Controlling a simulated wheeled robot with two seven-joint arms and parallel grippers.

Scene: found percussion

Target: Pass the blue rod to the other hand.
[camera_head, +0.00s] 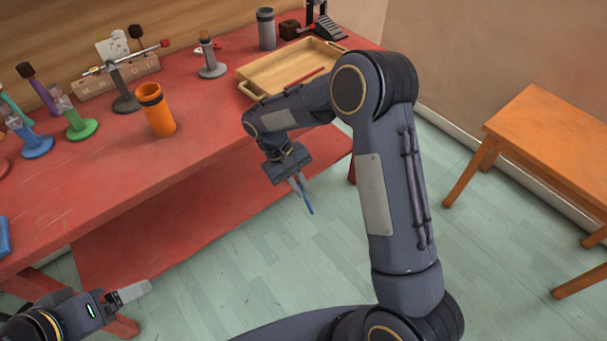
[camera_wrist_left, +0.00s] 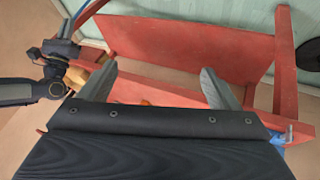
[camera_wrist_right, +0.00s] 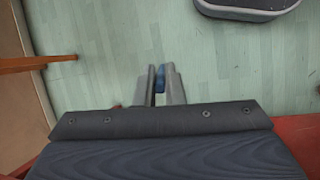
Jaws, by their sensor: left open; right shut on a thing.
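The blue rod (camera_head: 307,204) is held in my right gripper (camera_head: 298,185), in front of the red table's front edge in the head view. Its lower end points down over the floor. In the right wrist view the rod (camera_wrist_right: 160,80) shows between the two nearly closed fingers (camera_wrist_right: 160,84). My left gripper (camera_head: 131,291) is at the lower left of the head view, well apart from the rod. In the left wrist view its fingers (camera_wrist_left: 160,85) are spread wide with nothing between them.
The red table (camera_head: 200,168) carries a wooden tray (camera_head: 262,75), an orange cup (camera_head: 156,110), a grey cylinder (camera_head: 266,30) and several coloured stands. An orange side table (camera_head: 555,130) stands at the right. Open floor (camera_head: 270,260) lies between my two grippers.

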